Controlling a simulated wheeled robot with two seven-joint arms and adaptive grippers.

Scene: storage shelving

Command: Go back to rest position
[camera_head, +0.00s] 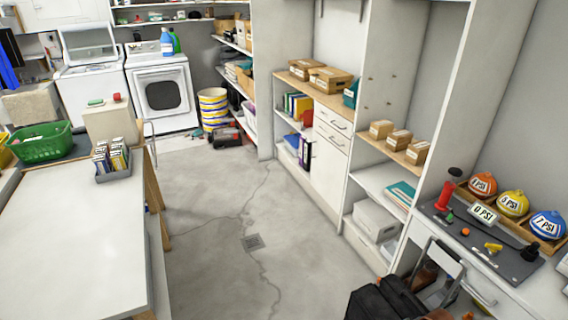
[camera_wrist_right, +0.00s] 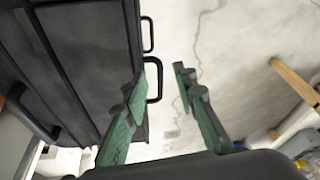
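My right gripper (camera_wrist_right: 163,78) shows in the right wrist view with its two green-padded fingers apart. It is open, with bare floor visible between the fingertips. A black case-like thing with handles (camera_wrist_right: 85,70) fills the left of that view. One of its handles (camera_wrist_right: 157,68) appears close to the left fingertip; I cannot tell whether they touch. Neither gripper shows in the head view. My left gripper is not in any view.
In the head view, a white-topped table (camera_head: 75,235) stands left and shelving (camera_head: 385,185) lines the right. A workbench (camera_head: 540,290) with balls and tools is at lower right. A black object (camera_head: 385,302) is at the bottom. The concrete floor (camera_head: 220,235) between is clear.

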